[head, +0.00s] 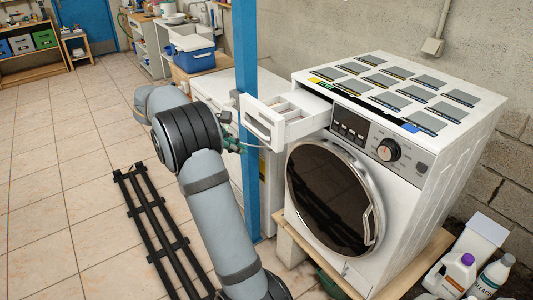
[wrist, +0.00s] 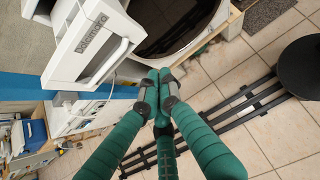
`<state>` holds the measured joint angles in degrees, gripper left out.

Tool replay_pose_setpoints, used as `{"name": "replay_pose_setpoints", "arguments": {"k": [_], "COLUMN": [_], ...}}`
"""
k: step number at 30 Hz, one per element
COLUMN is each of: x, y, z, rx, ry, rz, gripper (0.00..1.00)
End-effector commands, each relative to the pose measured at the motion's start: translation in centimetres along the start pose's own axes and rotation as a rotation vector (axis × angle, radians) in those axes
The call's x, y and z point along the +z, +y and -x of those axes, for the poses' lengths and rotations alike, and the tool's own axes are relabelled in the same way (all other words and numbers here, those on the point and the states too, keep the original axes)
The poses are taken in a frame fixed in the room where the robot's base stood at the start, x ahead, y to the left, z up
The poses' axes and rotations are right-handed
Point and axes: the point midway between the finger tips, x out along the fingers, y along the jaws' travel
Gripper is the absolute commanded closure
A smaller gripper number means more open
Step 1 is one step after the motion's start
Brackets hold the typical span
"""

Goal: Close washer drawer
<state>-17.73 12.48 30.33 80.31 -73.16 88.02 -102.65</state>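The white washer (head: 420,150) stands at the right with its round dark door (head: 325,195) closed. Its detergent drawer (head: 290,127) is pulled out at the upper left, with the open compartments showing. In the wrist view the drawer front (wrist: 85,45) fills the upper left, with printed lettering and a handle. In the head view my gripper (head: 232,146) is small and partly hidden by my arm, just left of the drawer front.
A blue post (head: 247,55) rises close behind the drawer. The washer stands on a wooden base (head: 420,265). A detergent bottle (head: 458,275) and other bottles are at its lower right. A dark rail (head: 150,220) lies on the tiled floor, which is otherwise largely clear at the left.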

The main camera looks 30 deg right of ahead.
Motion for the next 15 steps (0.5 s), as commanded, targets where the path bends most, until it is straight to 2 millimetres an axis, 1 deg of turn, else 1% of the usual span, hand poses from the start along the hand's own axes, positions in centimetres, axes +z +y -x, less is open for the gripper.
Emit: {"name": "replay_pose_setpoints", "arguments": {"k": [1,5,9,13,15], "x": [-0.1,0.0,0.0,0.0,1.2], "y": [-0.1,-0.1,-0.1,-0.1,-0.1], "z": [-1.0,-3.5,-6.5,-9.0,-9.4], "rx": [-0.005,-0.005,-0.005,-0.004,-0.003], "ry": [0.001,0.001,0.002,0.002,0.001], "rz": [-0.001,-0.001,-0.001,-0.001,-0.006], "gripper": [1.0,1.0,1.0,1.0,1.0]}}
